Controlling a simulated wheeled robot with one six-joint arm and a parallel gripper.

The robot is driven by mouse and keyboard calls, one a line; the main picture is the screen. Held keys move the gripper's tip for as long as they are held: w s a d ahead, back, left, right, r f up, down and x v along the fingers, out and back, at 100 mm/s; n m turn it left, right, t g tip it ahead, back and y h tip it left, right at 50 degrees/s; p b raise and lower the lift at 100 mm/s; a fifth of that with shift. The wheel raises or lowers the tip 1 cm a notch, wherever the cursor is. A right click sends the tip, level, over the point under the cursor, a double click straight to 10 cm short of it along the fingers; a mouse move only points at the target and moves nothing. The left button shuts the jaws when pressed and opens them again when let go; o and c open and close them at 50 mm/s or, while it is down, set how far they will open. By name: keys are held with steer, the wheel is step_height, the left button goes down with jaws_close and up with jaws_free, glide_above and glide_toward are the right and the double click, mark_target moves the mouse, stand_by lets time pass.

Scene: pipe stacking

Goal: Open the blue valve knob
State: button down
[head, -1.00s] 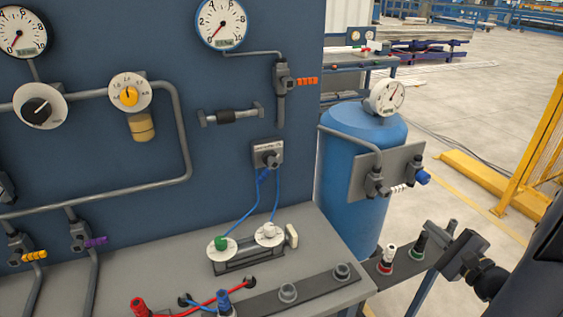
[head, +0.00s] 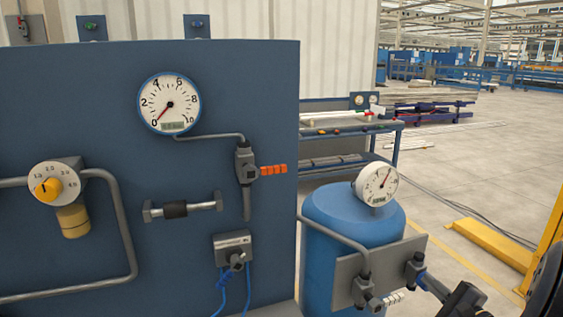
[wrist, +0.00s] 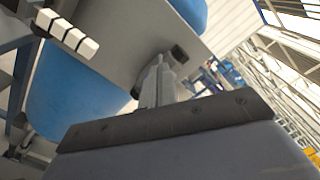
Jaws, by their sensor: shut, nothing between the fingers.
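The blue valve knob (head: 420,278) is on the right-hand valve of the grey plate (head: 343,284) in front of the blue tank. Only a small blue part of it shows, at the tip of my gripper. My gripper (head: 432,287) reaches in from the lower right, close to the knob; I cannot tell whether they touch. In the wrist view my gripper's fingers (wrist: 157,78) are together and empty in front of the plate. A dark fitting (wrist: 179,54) shows just beyond them; the blue knob cannot be made out there.
A white segmented handle (head: 393,298) sits left of my gripper, and it shows in the wrist view (wrist: 68,33). A gauge (head: 376,184) stands on the blue tank (head: 345,215). The blue panel (head: 110,120) with an orange handle (head: 273,169) is left. Open floor lies right.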

steer(key=shift+d+f+b, duration=0.1)
steer(key=shift+f+b, duration=0.1)
steer(key=shift+b, duration=0.1)
steer(key=shift+s+a+f+b, duration=0.15)
steer(key=shift+a+f+b, duration=0.35)
steer(key=shift+b, duration=1.55)
steer(key=shift+a+f+b, duration=0.1)
steer(key=shift+f+b, duration=0.5)
steer(key=shift+b, duration=1.25)
steer(key=shift+s+a, duration=0.1)
steer(key=shift+a, duration=0.05)
steer(key=b+v, duration=0.2)
steer(key=v, duration=0.4)
steer(key=shift+a, duration=0.2)
steer(key=shift+r, duration=0.1)
